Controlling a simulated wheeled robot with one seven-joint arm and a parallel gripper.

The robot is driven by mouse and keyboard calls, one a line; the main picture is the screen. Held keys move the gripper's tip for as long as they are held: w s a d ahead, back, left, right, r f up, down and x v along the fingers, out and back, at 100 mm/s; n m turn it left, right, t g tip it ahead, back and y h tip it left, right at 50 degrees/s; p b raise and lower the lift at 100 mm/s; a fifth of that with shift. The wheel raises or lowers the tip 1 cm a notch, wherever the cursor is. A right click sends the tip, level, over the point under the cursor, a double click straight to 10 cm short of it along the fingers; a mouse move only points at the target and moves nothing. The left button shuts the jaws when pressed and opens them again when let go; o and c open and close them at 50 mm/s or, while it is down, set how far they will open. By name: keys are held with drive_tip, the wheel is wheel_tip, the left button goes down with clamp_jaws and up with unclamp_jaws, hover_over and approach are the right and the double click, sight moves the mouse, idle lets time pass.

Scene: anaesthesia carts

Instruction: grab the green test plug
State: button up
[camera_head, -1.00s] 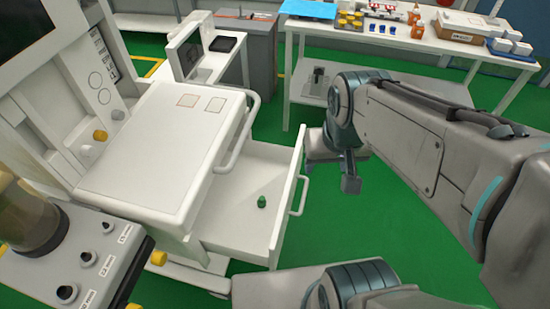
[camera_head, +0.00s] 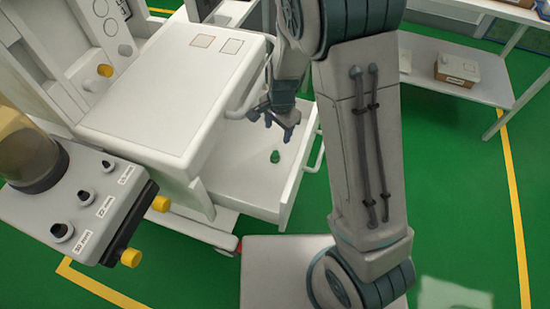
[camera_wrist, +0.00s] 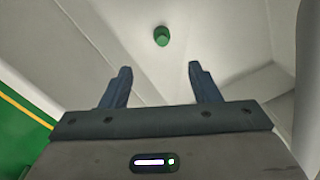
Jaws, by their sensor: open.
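The green test plug (camera_head: 275,156) stands in the open white drawer (camera_head: 238,190) of the cart, on the drawer floor. In the wrist view the plug (camera_wrist: 161,36) shows ahead of the fingers, roughly between their lines and apart from them. My gripper (camera_head: 279,124) is over the drawer, a little above and behind the plug in the head view. In the wrist view its two dark fingers (camera_wrist: 160,84) are spread with nothing between them. The plug is fully in view.
The cart's white top (camera_head: 175,95) and its curved side handle (camera_head: 248,88) are close beside my gripper. The drawer's front handle (camera_head: 316,150) faces right. A white shelf table (camera_head: 455,80) with a box stands at the upper right. Green floor is free between.

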sight(275, 153)
drive_tip(key=f, duration=0.3)
drive_tip(key=f+b, duration=0.1)
drive_tip(key=f, duration=0.6)
drive_tip(key=shift+w+a, duration=0.3)
drive_tip(key=shift+a, duration=0.05)
drive_tip(key=shift+w+f+b, duration=0.15)
drive_tip(key=shift+f+b, duration=0.1)
drive_tip(key=shift+f, duration=1.15)
drive_tip(key=shift+w+f+b, duration=0.15)
drive_tip(key=shift+f+b, duration=0.1)
drive_tip(key=shift+f, duration=1.15)
drive_tip(key=c, duration=1.1)
